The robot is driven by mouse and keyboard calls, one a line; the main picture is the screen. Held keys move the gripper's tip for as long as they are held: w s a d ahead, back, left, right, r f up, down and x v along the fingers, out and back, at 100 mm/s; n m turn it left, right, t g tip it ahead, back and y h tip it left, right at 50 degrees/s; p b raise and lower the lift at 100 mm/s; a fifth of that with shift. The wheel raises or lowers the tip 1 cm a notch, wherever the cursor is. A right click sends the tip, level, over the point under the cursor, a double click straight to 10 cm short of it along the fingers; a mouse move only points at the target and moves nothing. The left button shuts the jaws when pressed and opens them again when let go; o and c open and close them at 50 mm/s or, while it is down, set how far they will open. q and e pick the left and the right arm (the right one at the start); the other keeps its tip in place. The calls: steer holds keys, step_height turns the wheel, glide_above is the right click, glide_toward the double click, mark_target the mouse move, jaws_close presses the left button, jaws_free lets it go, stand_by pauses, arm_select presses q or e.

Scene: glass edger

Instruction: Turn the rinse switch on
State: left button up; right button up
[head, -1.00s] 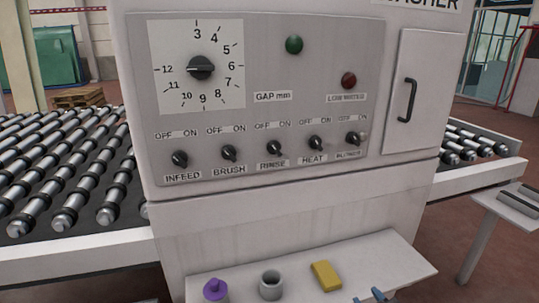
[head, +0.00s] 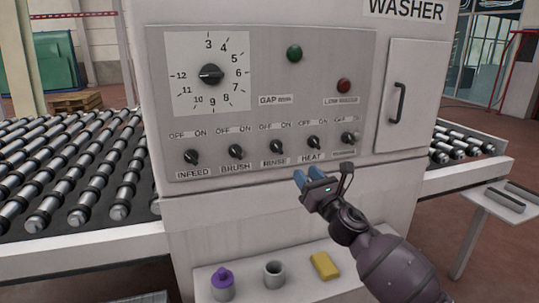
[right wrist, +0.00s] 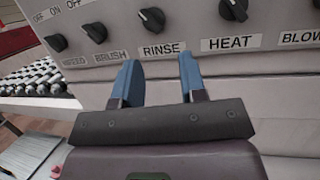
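The rinse switch (head: 278,147) is a black knob in the middle of the lower row on the washer's grey panel, above its RINSE label. It also shows in the right wrist view (right wrist: 152,20) near the top edge. Its handle seems to tilt up and left, toward OFF, but it is small. My right gripper (head: 307,176) is below and slightly right of the knob, apart from it. Its blue fingers (right wrist: 158,72) are spread with nothing between them, under the RINSE label. My left gripper is not in view.
Infeed (head: 192,157), brush (head: 236,152), heat (head: 313,142) and blower (head: 348,138) knobs flank the rinse knob closely. A shelf below holds a purple-capped bottle (head: 222,285), a grey cup (head: 274,274) and a yellow block (head: 325,266). Roller conveyors stand on both sides.

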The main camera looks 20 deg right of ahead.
mark_target(279, 150)
steer(key=w+a+r+n, duration=0.1)
steer(key=w+n, duration=0.1)
steer(key=w, duration=0.1)
steer(key=w+a+r+n, duration=0.1)
steer(key=w+n, duration=0.2)
steer(key=w+a+r+n+y, duration=0.1)
steer(key=w+a+n, duration=0.1)
steer(key=w+n, duration=0.1)
steer(key=shift+w+b, duration=0.3)
steer(key=shift+w, duration=0.15)
stand_by(0.4)
jaws_close()
